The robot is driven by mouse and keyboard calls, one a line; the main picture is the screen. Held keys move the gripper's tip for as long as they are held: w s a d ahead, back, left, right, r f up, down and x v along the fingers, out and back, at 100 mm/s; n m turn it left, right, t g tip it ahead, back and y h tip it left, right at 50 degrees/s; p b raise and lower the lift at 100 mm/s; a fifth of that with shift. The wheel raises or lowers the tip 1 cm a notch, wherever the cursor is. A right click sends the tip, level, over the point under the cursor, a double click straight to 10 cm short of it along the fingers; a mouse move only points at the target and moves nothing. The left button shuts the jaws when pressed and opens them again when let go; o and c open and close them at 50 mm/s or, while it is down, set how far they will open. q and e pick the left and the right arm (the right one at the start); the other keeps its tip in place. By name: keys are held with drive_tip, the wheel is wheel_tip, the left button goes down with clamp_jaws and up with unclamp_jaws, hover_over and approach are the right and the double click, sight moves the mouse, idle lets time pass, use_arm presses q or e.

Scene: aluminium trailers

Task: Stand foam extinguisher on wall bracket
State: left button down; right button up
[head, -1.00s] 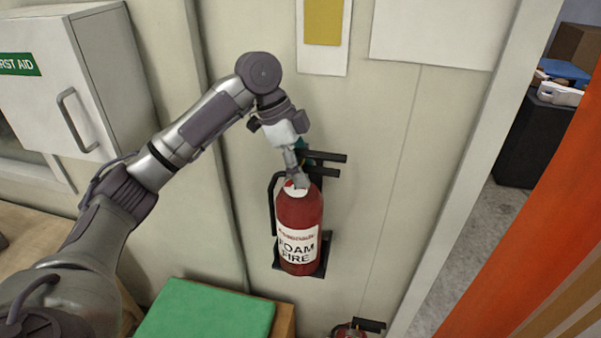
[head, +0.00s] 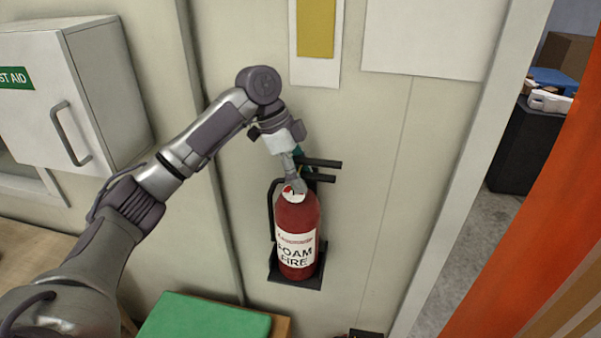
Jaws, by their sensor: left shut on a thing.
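The red foam extinguisher (head: 297,233) with its white label is upright against the wall, in front of the black wall bracket (head: 317,270). Its base is over the bracket's lower shelf; I cannot tell for sure whether it rests on it. The bracket's two upper prongs stick out to the right of the extinguisher's top. My left gripper (head: 294,180) is at the top of the extinguisher and shut on it, hiding most of the valve. A black hose hangs on the extinguisher's left side. My right gripper is not in view.
A white first aid cabinet (head: 85,95) hangs at the left. A green-topped box (head: 205,318) stands below and left of the extinguisher. Part of another black bracket (head: 366,334) shows at the bottom edge. An orange panel (head: 535,200) is at the right. The wall right of the bracket is clear.

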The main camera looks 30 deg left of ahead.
use_arm(q)
drive_tip(key=shift+r, duration=0.35)
drive_tip(key=c, duration=0.6)
unclamp_jaws()
drive_tip(key=shift+o, duration=1.4)
drive_tip(key=shift+s+d, duration=0.1)
drive_tip(key=shift+s, duration=0.15)
drive_tip(key=shift+f, duration=0.15)
drive_tip(key=shift+f, duration=0.35)
drive_tip(key=shift+r, duration=0.3)
drive_tip(key=v, duration=1.2)
drive_tip(key=shift+r, duration=0.1)
